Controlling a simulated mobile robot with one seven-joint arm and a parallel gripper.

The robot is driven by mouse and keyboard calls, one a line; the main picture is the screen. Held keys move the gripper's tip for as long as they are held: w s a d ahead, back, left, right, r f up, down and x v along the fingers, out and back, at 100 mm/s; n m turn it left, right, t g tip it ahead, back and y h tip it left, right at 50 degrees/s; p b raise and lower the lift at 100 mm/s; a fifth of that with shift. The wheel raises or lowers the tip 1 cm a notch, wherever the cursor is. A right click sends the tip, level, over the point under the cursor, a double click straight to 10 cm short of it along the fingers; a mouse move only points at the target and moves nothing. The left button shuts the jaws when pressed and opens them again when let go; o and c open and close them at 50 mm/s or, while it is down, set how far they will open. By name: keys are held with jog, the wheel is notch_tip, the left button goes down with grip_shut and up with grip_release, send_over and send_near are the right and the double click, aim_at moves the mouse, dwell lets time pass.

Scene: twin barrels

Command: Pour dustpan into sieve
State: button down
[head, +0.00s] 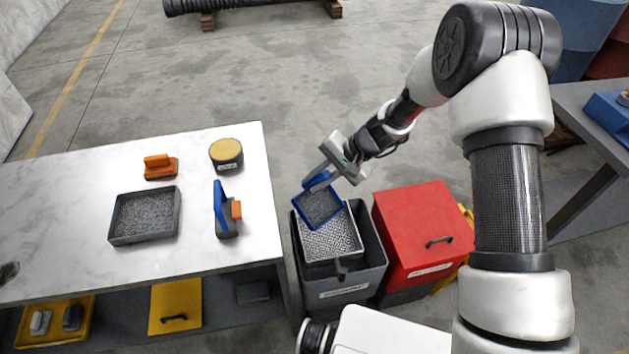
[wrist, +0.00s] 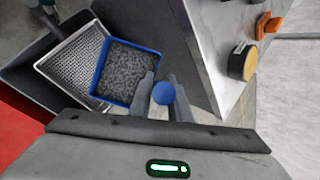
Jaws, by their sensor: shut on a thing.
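A blue dustpan (head: 320,207) full of grey granules is held over the sieve, roughly level; it also shows in the wrist view (wrist: 127,73). The sieve (head: 332,240) is a square metal mesh tray set in the top of a dark grey bin (head: 374,265); its mesh also shows in the wrist view (wrist: 75,66). The dustpan hides part of the mesh. My gripper (head: 335,169) is shut on the dustpan's blue handle, whose round end (wrist: 164,93) shows between the fingers in the wrist view. No granules are seen falling.
A red lidded bin (head: 424,232) stands right of the grey bin. A white marble-topped table (head: 80,178) is close on the left, with a tray of granules (head: 144,216), a yellow-topped round container (head: 226,153), an orange-handled tool (head: 160,166) and a blue-and-orange tool (head: 227,210).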

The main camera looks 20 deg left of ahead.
jog(key=shift+s+d+y+b, duration=0.15)
jog(key=shift+d+y+b, duration=0.3)
jog(key=shift+b, duration=0.75)
jog(key=shift+s+d+r+n+t+y+b, duration=0.25)
jog(key=shift+d+y+b, duration=0.2)
jog(key=shift+b, duration=0.95)
jog(key=shift+s+d+r+n+t+y+b, duration=0.1)
jog(key=shift+s+d+t+y+b, duration=0.3)
jog(key=shift+b, duration=0.95)
jog(key=shift+s+d+r+y+b, duration=0.15)
jog(key=shift+d+y+b, duration=0.35)
jog(key=shift+b, duration=0.65)
jog(key=shift+s+d+r+y+b, duration=0.1)
jog(key=shift+s+d+y+b, duration=0.3)
jog(key=shift+b, duration=0.7)
jog(key=shift+s+d+n+t+y+b, duration=0.3)
jog(key=shift+d+y+b, duration=0.25)
jog(key=shift+b, duration=0.35)
jog(key=shift+s+d+n+t+y+b, duration=0.15)
jog(key=shift+d+t+y+b, duration=0.15)
jog(key=shift+d+b, duration=0.45)
jog(key=shift+s+d+f+y+b, duration=0.2)
jog(key=shift+s+d+y+b, duration=0.25)
jog(key=shift+b, duration=1.3)
jog(key=shift+s+d+n+y+b, duration=0.1)
jog(key=shift+d+n+y+b, duration=0.2)
jog(key=shift+d+y+b, duration=0.45)
